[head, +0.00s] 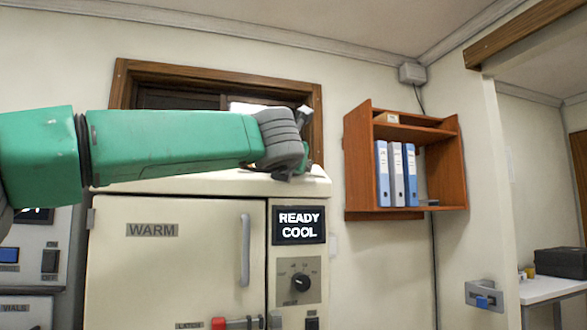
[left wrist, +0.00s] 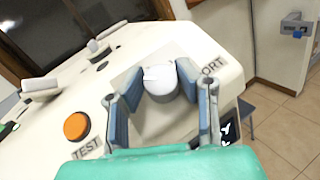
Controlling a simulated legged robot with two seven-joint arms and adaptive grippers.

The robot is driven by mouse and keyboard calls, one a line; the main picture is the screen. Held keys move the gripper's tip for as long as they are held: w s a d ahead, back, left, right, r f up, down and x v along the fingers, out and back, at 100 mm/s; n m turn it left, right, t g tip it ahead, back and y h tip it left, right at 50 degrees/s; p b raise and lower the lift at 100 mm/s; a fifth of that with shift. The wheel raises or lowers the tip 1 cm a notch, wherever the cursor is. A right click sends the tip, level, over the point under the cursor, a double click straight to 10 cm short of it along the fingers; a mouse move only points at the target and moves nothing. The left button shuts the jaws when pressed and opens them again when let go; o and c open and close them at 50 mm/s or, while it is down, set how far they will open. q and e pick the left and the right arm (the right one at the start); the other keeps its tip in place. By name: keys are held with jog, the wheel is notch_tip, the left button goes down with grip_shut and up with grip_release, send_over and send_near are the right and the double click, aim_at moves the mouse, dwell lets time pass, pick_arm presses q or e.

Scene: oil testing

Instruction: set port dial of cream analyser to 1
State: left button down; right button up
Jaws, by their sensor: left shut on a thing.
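The cream analyser (head: 170,265) stands in front of me, with a "WARM" label on its door and a "READY COOL" display (head: 299,225). My left arm reaches across above it from the left. In the left wrist view, my left gripper (left wrist: 160,80) is shut on a white round port dial (left wrist: 162,76) on the cream top. The "PORT" label (left wrist: 212,66) beside it is partly covered by a finger. The dial's scale and setting cannot be read. My right gripper is not in view.
An orange button (left wrist: 76,126) labelled "TEST" is left of the dial. A black knob (head: 301,283) is on the analyser's front. A wooden shelf (head: 356,165) with binders hangs on the wall to the right. A white side table (head: 552,290) stands far right.

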pick_arm(q)
jog(key=c, duration=1.2)
grip_release()
jog(key=shift+s+d+f, duration=0.1)
jog(key=shift+d+f, duration=0.05)
jog(key=shift+f, duration=0.05)
jog(key=shift+r, duration=0.1)
jog(key=s, duration=0.4)
jog(key=s+a, duration=0.1)
jog(key=s, duration=0.6)
jog(key=shift+s+a+f, duration=0.2)
jog(key=shift+s, duration=0.2)
